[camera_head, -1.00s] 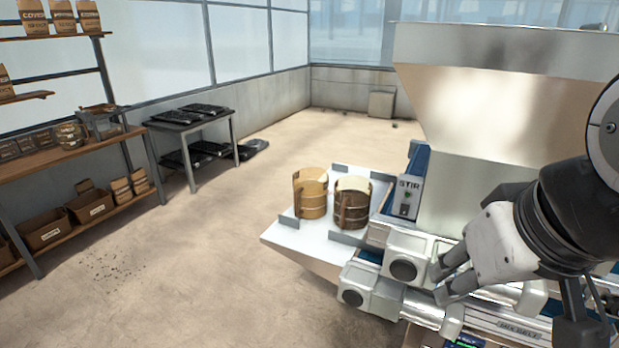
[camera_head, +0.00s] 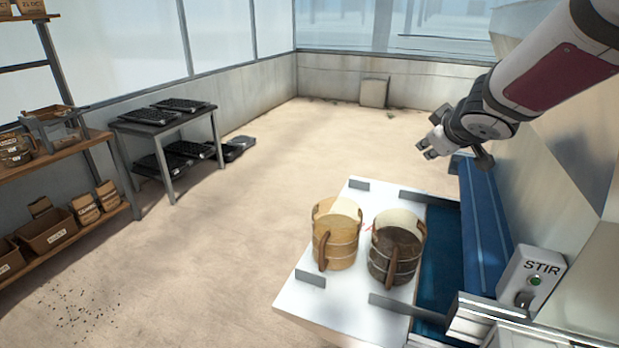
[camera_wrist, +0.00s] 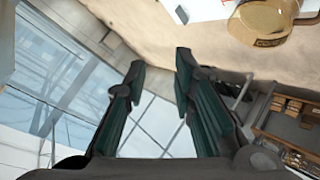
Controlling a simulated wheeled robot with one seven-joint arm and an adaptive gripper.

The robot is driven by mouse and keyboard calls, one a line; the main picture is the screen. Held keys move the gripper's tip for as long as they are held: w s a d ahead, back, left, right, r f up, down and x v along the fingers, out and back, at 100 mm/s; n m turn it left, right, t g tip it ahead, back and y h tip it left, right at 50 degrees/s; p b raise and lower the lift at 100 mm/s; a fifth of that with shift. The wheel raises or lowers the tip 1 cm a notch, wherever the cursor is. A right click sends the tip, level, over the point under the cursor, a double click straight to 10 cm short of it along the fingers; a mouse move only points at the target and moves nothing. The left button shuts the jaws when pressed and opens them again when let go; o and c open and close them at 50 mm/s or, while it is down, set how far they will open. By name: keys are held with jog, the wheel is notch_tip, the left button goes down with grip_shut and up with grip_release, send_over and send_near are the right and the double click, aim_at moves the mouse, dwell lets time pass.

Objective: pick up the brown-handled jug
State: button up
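Two clear, banded jugs with brown upright handles stand side by side on a white shelf (camera_head: 345,301). The left jug (camera_head: 344,249) holds tan material, and the right jug (camera_head: 408,262) holds dark brown material. Both handles look brown, so I cannot tell them apart by handle colour. My gripper (camera_head: 428,147) is up behind and to the right of the jugs, apart from both. In the wrist view my gripper (camera_wrist: 160,58) has its two fingers spread with nothing between them. A tan jug (camera_wrist: 264,22) shows at the upper right there, partly cut off.
Low grey tabs stand on the shelf's edges. A blue machine part (camera_head: 487,230) and a STIR switch box (camera_head: 531,278) are right of the jugs. A table with black trays (camera_head: 154,117) and a wooden shelf rack (camera_head: 92,149) stand left.

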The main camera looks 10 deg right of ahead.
jog(key=w+f+n+g+y, duration=0.1)
jog(key=w+f+n+y, duration=0.25)
jog(key=f, duration=0.55)
jog(key=n+g+y+b, duration=0.2)
jog(key=n+g+y, duration=0.2)
jog(key=g, duration=0.3)
send_near(389, 285)
jog(key=shift+m, duration=0.25)
jog(key=shift+w+p+x, duration=0.2)
jog(key=shift+p+x, duration=0.05)
jog(key=shift+x, duration=2.05)
jog(key=shift+w+p+x, duration=0.2)
jog(key=shift+x, duration=2.15)
jog(key=shift+d+r, duration=0.1)
grip_shut()
